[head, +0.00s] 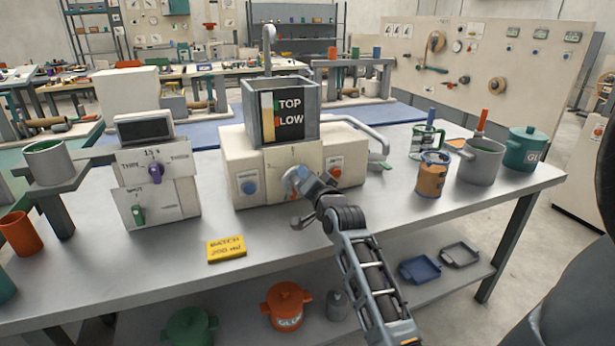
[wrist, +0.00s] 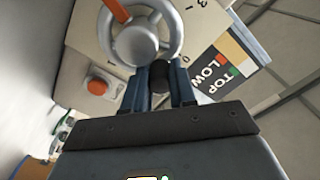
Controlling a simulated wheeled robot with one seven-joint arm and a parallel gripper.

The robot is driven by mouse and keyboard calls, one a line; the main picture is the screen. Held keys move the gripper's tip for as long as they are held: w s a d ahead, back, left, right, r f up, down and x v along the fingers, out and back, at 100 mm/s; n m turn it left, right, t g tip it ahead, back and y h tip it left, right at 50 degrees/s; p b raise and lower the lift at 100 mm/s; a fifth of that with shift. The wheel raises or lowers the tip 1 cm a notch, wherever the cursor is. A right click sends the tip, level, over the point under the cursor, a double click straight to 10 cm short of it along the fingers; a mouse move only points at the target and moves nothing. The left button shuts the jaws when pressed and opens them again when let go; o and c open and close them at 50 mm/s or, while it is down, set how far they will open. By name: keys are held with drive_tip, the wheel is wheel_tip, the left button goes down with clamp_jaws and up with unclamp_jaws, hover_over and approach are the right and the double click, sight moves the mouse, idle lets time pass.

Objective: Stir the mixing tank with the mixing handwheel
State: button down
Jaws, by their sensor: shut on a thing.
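The mixing tank (head: 310,96) is a grey open-topped box with a TOP/LOW level panel, set on a cream machine body. The mixing handwheel (wrist: 137,42) is a silver spoked wheel with an orange pointer on the machine's front. In the head view the handwheel (head: 291,181) is partly covered by my gripper (head: 301,191). In the wrist view my gripper (wrist: 160,80) is shut on a dark knob at the wheel's rim, with a blue finger on each side. The inside of the tank is mostly hidden.
A blue button (head: 249,187) and an orange-red button (head: 335,172) flank the wheel. A dosing unit (head: 157,180) stands to the left. A yellow BATCH card (head: 226,249) lies in front. An orange can (head: 432,176) and grey pot (head: 481,163) stand to the right.

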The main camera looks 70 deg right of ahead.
drive_tip(key=c, duration=0.9)
unclamp_jaws()
drive_tip(key=shift+v, duration=3.95)
